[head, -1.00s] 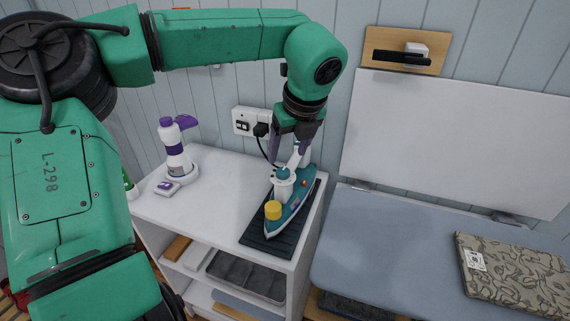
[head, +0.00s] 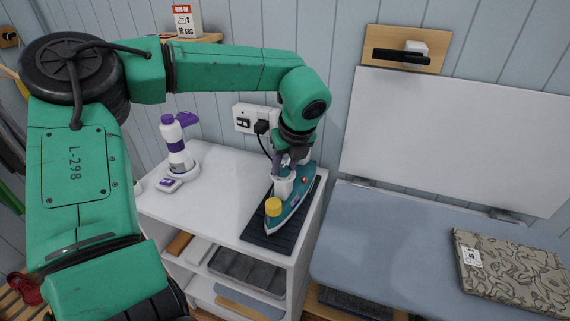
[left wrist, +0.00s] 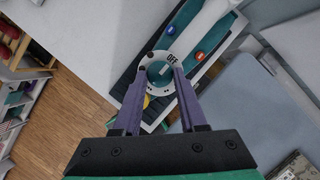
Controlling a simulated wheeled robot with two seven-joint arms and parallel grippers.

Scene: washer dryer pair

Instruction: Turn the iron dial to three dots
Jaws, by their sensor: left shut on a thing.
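The teal and white iron (head: 297,210) rests on a dark ribbed mat (head: 255,238) on the white cabinet, with a yellow cap (head: 273,207) at its near end. In the left wrist view the iron's dial (left wrist: 159,71) is a teal knob inside a white ring marked "OFF". My left gripper (left wrist: 160,70) points down at it, with one purple finger on each side, shut on the dial. In the head view my left gripper (head: 290,163) hides most of the dial. The three-dot mark cannot be made out. My right gripper is not in view.
A purple and white spray bottle (head: 175,145) stands at the back left of the cabinet top (head: 215,195). A plug and cord sit in the wall socket (head: 255,120) behind.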

